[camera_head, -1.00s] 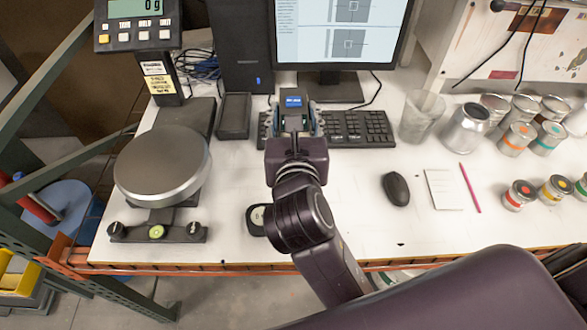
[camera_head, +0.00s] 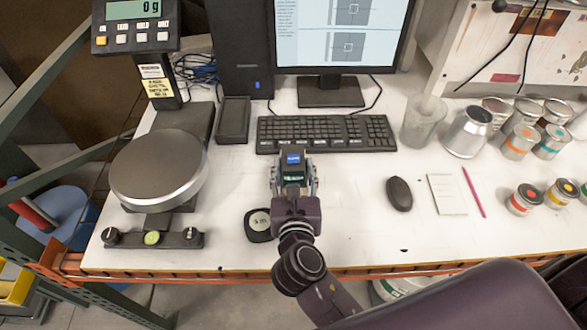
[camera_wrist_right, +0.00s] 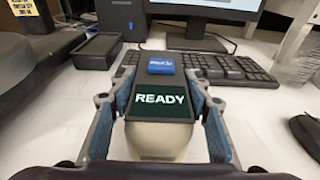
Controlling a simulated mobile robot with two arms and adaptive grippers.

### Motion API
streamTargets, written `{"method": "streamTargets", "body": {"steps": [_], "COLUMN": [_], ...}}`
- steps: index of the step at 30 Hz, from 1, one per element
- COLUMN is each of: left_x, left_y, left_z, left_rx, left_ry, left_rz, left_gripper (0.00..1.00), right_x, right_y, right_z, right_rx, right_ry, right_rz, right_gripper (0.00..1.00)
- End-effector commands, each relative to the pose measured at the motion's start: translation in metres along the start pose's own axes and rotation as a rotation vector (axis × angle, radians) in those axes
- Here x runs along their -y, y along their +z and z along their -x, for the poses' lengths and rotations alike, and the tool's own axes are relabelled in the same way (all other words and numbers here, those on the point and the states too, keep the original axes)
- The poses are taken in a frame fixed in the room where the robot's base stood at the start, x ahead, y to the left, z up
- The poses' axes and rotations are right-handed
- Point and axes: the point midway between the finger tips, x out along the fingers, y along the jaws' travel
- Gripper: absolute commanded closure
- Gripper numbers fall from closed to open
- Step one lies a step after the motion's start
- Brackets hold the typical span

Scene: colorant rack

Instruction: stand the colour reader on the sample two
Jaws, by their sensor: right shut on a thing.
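The colour reader (camera_head: 292,160) is a dark device with a blue top label. In the right wrist view it also shows (camera_wrist_right: 160,92), with a lit "READY" screen and a pale lower body. My right gripper (camera_head: 294,176) is shut on it, one finger on each side, in front of the keyboard. I cannot tell its exact height above the table. A black square sample with a pale round centre (camera_head: 259,222) lies on the table just left of my right wrist; its marking is too small to read. My left gripper is not in view.
The scale (camera_head: 160,170) stands at left. An empty black tray (camera_head: 233,120) and the keyboard (camera_head: 325,134) lie behind the gripper. The mouse (camera_head: 398,194), notepad (camera_head: 447,194), pink pencil (camera_head: 474,192) and several cans are to the right. Bare table lies between scale and sample.

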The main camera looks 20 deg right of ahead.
Motion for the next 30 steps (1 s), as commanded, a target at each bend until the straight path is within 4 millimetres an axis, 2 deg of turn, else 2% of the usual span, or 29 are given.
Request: {"method": "streamTargets", "body": {"steps": [11, 12, 16, 26, 30], "left_x": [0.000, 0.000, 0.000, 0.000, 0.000], "left_y": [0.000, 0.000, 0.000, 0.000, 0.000], "left_z": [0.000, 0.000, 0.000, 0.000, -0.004], "left_rx": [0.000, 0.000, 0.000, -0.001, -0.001], "left_ry": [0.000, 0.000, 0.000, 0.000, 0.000], "left_rz": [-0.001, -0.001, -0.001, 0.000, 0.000], "left_gripper": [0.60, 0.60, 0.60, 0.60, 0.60], "right_x": [0.000, 0.000, 0.000, 0.000, -0.001], "right_y": [-0.001, -0.003, -0.003, 0.001, -0.003], "right_z": [-0.001, -0.001, -0.001, 0.001, 0.019], "right_rx": [0.005, 0.000, 0.000, 0.001, -0.001], "right_ry": [0.001, 0.000, 0.000, 0.000, 0.002], "right_rz": [0.000, 0.000, 0.000, -0.001, -0.001], "right_gripper": [1.00, 0.51, 0.38, 0.38, 0.38]}}
